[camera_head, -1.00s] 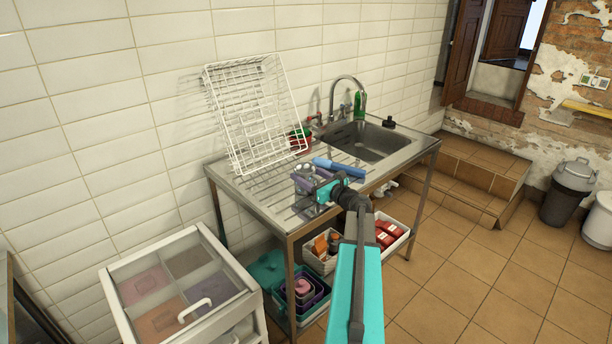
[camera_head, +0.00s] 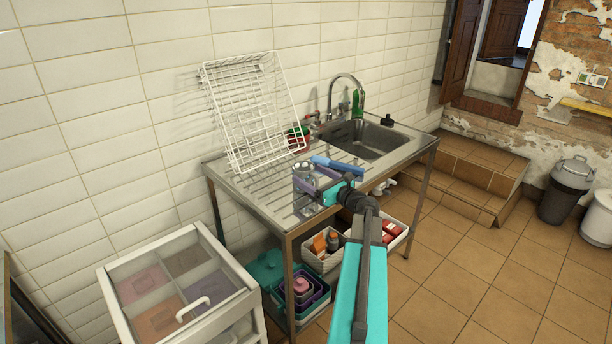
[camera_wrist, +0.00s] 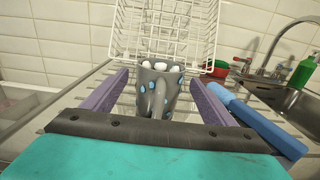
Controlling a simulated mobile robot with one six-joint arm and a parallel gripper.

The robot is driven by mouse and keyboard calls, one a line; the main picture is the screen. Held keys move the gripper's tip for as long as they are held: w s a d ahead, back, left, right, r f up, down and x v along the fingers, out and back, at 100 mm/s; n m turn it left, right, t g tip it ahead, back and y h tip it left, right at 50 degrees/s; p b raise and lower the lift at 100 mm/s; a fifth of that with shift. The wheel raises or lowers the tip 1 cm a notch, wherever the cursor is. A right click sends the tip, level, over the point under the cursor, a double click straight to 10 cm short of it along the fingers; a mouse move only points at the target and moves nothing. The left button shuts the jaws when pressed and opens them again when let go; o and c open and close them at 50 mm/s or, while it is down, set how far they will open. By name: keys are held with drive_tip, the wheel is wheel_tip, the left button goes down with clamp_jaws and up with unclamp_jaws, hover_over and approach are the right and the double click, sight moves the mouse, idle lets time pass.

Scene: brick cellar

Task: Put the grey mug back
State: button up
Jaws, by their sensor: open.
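The grey mug (camera_wrist: 156,92), with blue and white spots, stands upright on the ribbed metal drainboard (camera_head: 262,190). Its handle faces the wrist camera. In the head view the mug (camera_head: 304,173) is partly hidden by my gripper (camera_head: 312,187). My gripper is open, and in the wrist view its two purple fingers (camera_wrist: 158,78) lie to the left and right of the mug. Gaps show between the mug and both fingers.
A white wire rack (camera_head: 252,110) leans on the wall behind the mug. A blue cylindrical object (camera_head: 338,168) lies close beside the right finger. The sink (camera_head: 368,138), a red pot (camera_head: 297,138) and a green bottle (camera_head: 358,102) are further back.

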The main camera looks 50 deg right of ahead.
drive_tip(key=s, duration=0.2)
drive_tip(key=s+b, duration=0.1)
drive_tip(key=s, duration=0.5)
drive_tip(key=shift+s+a, duration=0.25)
drive_tip(key=shift+a, duration=0.05)
drive_tip(key=shift+r, duration=0.1)
